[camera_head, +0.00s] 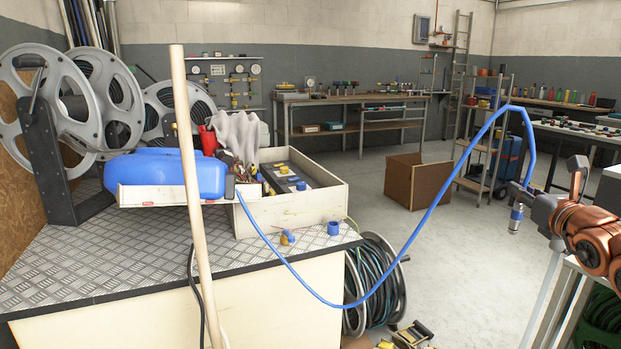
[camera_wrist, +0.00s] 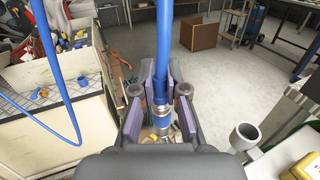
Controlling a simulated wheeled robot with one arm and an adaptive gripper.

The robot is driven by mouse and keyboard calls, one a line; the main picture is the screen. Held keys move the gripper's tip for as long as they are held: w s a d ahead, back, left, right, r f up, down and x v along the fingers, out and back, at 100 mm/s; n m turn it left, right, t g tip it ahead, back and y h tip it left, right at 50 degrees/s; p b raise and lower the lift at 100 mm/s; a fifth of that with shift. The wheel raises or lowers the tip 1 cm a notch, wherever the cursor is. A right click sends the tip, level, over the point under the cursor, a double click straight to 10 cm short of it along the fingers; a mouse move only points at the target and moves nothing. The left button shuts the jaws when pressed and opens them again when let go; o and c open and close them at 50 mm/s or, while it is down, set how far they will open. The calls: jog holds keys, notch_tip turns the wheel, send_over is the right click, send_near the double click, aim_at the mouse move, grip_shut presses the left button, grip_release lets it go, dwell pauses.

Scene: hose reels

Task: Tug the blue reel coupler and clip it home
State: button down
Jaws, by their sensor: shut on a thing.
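The blue reel (camera_head: 170,174) sits at the left above a metal-topped bench. Its blue hose (camera_head: 428,222) leaves the reel, sags past the bench edge, then arches up and down to my gripper (camera_head: 522,192). In the wrist view my gripper (camera_wrist: 160,98) is shut on the blue hose end, with one finger on each side. The blue coupler (camera_head: 516,217), with silvery bands, hangs just below the fingers in free air. The coupler also shows between the fingertips in the wrist view (camera_wrist: 162,122). A grey open-topped cup-like holder (camera_wrist: 245,137) stands to its right, apart from it.
A wooden pole (camera_head: 187,170) stands upright before the reel. A white open box (camera_head: 300,211) with parts is on the bench. A black hose drum (camera_head: 377,285) stands on the floor.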

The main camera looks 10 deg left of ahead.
jog(key=w+a+f+b, duration=0.2)
jog(key=w+a+f, duration=0.2)
jog(key=w+a, duration=0.5)
jog(key=w+a+f+b, duration=0.3)
jog(key=w+a, duration=0.6)
jog(key=a, duration=0.8)
jog(key=w+a+f+b, duration=0.2)
jog(key=w+a+f, duration=0.4)
jog(key=a, duration=0.8)
jog(key=shift+w, duration=1.85)
jog(key=shift+a+b, duration=0.1)
jog(key=shift+b, duration=0.2)
